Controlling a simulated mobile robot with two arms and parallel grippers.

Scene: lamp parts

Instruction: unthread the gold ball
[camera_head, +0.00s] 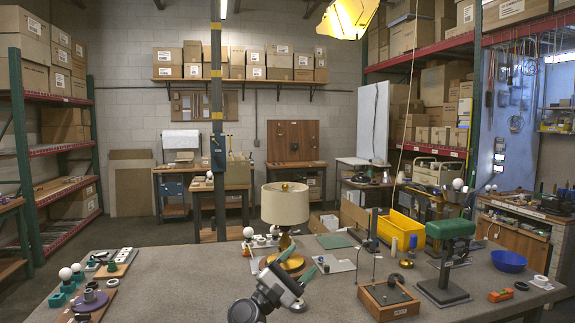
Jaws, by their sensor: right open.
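My right gripper (296,261) has two teal fingertips spread apart. It appears empty, in front of the lamp's base and well below the shade's top in the picture. It partly hides the base. My left gripper is not in view.
Boards with white bulbs and small parts (85,301) lie at left.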

